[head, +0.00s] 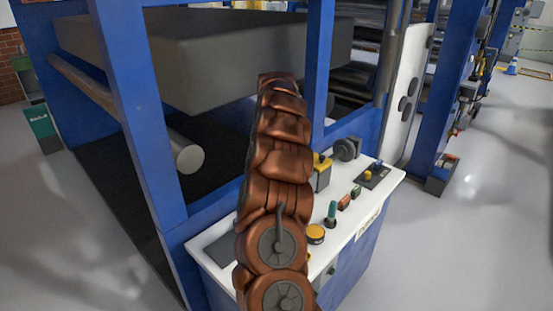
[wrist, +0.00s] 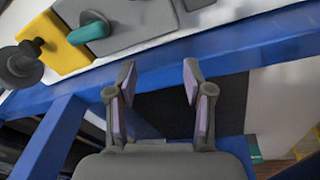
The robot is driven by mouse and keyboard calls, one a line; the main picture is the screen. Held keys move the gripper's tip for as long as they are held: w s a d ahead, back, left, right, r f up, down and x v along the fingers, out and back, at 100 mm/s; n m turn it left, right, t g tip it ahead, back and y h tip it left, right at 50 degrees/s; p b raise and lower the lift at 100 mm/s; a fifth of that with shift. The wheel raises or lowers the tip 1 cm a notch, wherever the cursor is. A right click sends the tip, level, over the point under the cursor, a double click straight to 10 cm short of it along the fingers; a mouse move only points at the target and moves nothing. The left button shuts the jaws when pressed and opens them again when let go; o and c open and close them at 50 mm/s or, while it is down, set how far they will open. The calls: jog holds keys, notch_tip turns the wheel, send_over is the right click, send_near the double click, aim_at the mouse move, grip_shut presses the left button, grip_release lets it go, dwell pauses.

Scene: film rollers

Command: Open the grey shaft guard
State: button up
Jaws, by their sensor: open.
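My gripper (wrist: 158,80) is open in the wrist view, with nothing between its fingers. A grey part (wrist: 130,22) with a teal handle (wrist: 90,27) lies beyond the fingertips at the top left; it may be the shaft guard, but I cannot tell for certain. It sits beside a yellow block (wrist: 57,48), apart from the fingers. In the head view, a grey round part (head: 347,149) stands at the back of the white panel, beside a yellow block (head: 321,176). My arm hides part of the panel there, and my gripper cannot be made out.
Blue frame posts (head: 133,105) and a blue beam (wrist: 235,52) stand close to my arm. A large grey box (head: 215,62) hangs inside the frame above a grey roller (head: 186,152). The white panel (head: 375,205) carries buttons and a lever.

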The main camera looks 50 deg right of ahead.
notch_tip(320, 180, up, 12)
jog(key=s+a, duration=0.1)
jog(key=shift+a, duration=0.4)
jog(key=shift+f, duration=0.1)
dwell(0.5)
jog(key=w+a+r+n+y, duration=0.1)
jog(key=a, duration=0.8)
jog(key=w+a+r+n, duration=0.1)
jog(key=a+n, duration=0.1)
jog(key=a, duration=0.8)
jog(key=s+a+n, duration=0.1)
jog(key=s+a, duration=0.2)
jog(key=a, duration=0.4)
jog(key=s+a, duration=0.3)
jog(key=a, duration=0.3)
jog(key=s+a+f+g, duration=0.1)
jog(key=s+a+f, duration=0.2)
jog(key=s, duration=0.6)
jog(key=s+a+f+g, duration=0.1)
jog(key=s+a+f, duration=0.3)
jog(key=s+a, duration=0.3)
jog(key=s+a+f, duration=0.3)
jog(key=s+a, duration=0.2)
jog(key=s, duration=0.6)
jog(key=shift+s+a+f+n+g+y, duration=0.25)
jog(key=shift+s+f+n+g+y, duration=0.05)
jog(key=shift+s+f+n+g, duration=0.1)
